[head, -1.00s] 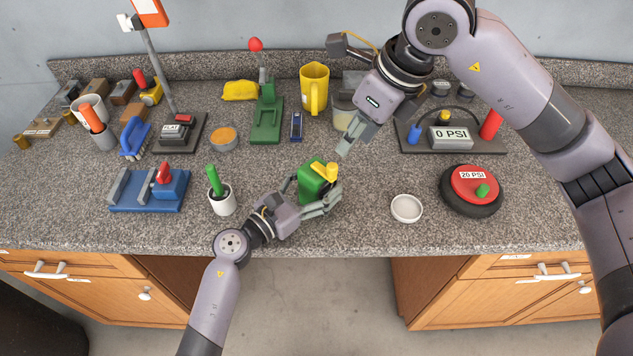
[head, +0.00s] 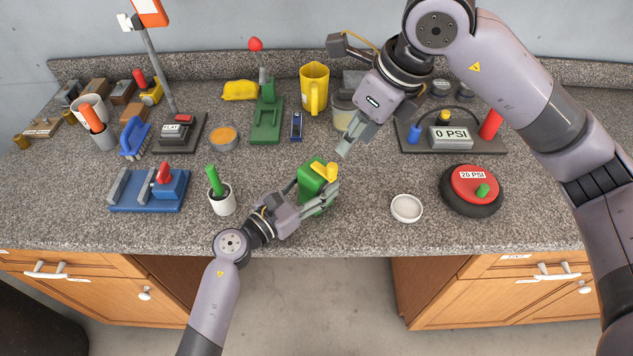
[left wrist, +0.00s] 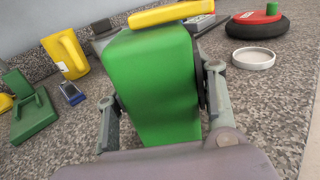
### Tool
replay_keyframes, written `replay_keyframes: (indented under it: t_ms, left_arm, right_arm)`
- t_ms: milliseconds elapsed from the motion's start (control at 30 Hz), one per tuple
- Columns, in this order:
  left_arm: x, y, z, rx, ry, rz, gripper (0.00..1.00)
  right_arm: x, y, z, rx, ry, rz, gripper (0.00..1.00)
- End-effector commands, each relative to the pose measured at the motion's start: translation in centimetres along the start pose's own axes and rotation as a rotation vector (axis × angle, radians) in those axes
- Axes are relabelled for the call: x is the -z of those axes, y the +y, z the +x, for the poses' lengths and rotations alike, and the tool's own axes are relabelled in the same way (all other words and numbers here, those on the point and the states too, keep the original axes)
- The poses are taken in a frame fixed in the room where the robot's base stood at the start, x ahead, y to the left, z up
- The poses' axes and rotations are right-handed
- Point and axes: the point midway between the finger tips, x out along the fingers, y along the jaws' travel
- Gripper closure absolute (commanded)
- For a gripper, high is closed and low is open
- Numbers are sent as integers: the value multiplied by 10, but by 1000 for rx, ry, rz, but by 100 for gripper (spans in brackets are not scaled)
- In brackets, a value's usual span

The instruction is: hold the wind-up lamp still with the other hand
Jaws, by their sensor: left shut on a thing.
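The wind-up lamp appears to be the green block-shaped body (head: 312,182) with a yellow crank (head: 326,172) on top, standing upright on the counter near its front edge. My left gripper (head: 318,203) is shut on the lamp, with a finger on either side of its body. In the left wrist view the green body (left wrist: 152,85) fills the middle between the two fingers, with the yellow crank (left wrist: 170,13) above it. My right gripper (head: 350,134) hangs behind and to the right of the lamp, apart from it. Its finger opening cannot be made out.
A white cup with a green handle (head: 221,198) stands just left of my left gripper. A small white dish (head: 406,209) and a red-topped 20 PSI disc (head: 474,186) lie to the right. A yellow jug (head: 314,88) stands behind. The counter between lamp and dish is clear.

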Motion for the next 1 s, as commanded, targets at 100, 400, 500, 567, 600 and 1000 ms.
replay_keyframes:
  t_ms: [100,400,500,567,600,1000]
  left_arm:
    - [0,0,0,0,1,0,95]
    - [0,0,0,0,1,0,95]
    - [0,0,0,1,1,0,95]
    - [0,0,0,1,1,0,95]
    - [0,0,0,1,1,0,95]
    - [0,0,0,-1,1,0,95]
  right_arm:
    - [0,0,0,0,0,0,67]
    - [-12,4,3,-20,58,14,84]
    - [-22,5,6,-32,129,44,91]
    - [-28,4,7,-32,177,75,95]
    - [-33,2,6,-29,206,100,97]
    - [-60,-36,-15,62,342,372,100]
